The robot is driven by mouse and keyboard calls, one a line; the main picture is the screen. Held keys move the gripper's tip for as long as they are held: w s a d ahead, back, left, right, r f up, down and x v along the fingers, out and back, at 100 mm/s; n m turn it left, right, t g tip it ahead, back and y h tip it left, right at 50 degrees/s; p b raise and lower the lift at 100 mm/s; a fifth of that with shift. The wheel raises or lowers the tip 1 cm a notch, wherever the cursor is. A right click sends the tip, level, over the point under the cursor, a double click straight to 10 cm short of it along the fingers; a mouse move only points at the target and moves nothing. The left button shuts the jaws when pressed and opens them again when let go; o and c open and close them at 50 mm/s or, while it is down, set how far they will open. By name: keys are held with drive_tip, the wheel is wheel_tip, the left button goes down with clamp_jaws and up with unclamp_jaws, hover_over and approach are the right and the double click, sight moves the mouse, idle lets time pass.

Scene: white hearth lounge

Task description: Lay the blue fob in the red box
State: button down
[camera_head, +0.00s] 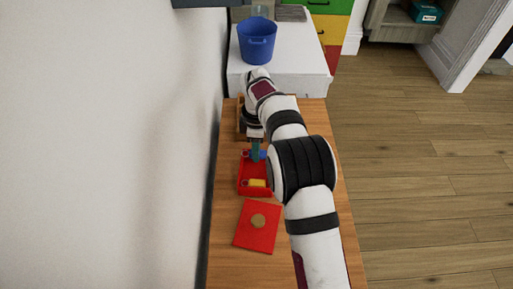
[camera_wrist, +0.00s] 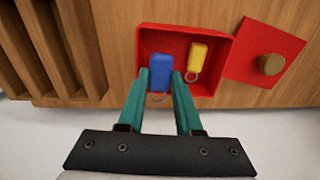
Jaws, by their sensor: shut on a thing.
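The red box (camera_wrist: 223,72) is open and sits on the wooden table; it also shows in the head view (camera_head: 242,180). My gripper (camera_wrist: 160,76) points down over the box with its green fingers shut on the blue fob (camera_wrist: 161,68). The blue fob has a metal ring near the fingers, and a bit of blue shows in the head view (camera_head: 263,154). I cannot tell whether it touches the box floor. A yellow fob (camera_wrist: 198,56) with a ring lies inside the box, also seen in the head view (camera_head: 257,183).
A red lid (camera_wrist: 250,45) with a round wooden knob lies beside the box, nearer in the head view (camera_head: 245,240). A slatted wooden piece (camera_wrist: 60,45) stands on the other side. A blue bucket (camera_head: 257,42) stands on a white surface beyond. A wall runs along the left.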

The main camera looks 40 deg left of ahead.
drive_tip(key=shift+f, duration=0.55)
drive_tip(key=c, duration=0.6)
unclamp_jaws()
